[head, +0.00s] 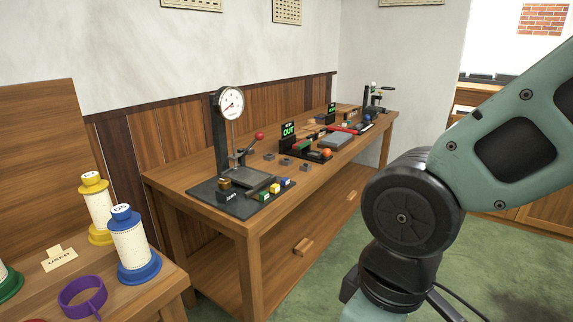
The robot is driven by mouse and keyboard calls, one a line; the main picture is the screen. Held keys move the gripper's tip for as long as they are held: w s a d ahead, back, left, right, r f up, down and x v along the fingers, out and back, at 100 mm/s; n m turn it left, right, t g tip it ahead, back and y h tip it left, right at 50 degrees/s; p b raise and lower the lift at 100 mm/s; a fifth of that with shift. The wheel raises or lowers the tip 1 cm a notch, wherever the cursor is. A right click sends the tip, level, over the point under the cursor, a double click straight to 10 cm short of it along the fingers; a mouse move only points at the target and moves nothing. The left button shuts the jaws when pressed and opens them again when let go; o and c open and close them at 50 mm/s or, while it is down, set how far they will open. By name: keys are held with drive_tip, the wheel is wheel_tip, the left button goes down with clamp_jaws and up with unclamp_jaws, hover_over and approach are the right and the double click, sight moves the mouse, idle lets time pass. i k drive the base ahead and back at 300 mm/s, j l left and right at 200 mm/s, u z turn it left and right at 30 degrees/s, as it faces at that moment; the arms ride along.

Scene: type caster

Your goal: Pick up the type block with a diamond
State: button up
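No block with a readable diamond shows; the faces are too small to tell. Several small grey blocks stand apart on the wooden workbench (190,172): a left one (270,157), a middle one (287,162) and a right one (305,167). My arm fills the right side of the head view, well in front of the bench. My gripper is outside the picture.
A dial gauge (231,101) on a stand rises from the base plate. An "OUT" sign (288,131) stands behind. At the lower left, a side table (150,302) holds large spools, including a blue one (130,245), and a purple ring (82,299). Green floor lies clear before the bench.

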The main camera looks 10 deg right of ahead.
sight(285, 162)
drive_tip(key=i+l+u, duration=0.25)
drive_tip(key=i, duration=0.25)
drive_tip(key=i+l+u, duration=0.2)
drive_tip(key=i+l, duration=0.25)
drive_tip(key=i+l+u, duration=0.25)
drive_tip(key=i+l, duration=0.15)
drive_tip(key=i+l+u, duration=0.2)
drive_tip(key=i+l, duration=0.2)
drive_tip(key=l, duration=0.2)
drive_tip(key=i+l+u, duration=0.25)
drive_tip(key=l, duration=0.35)
drive_tip(key=i, duration=0.05)
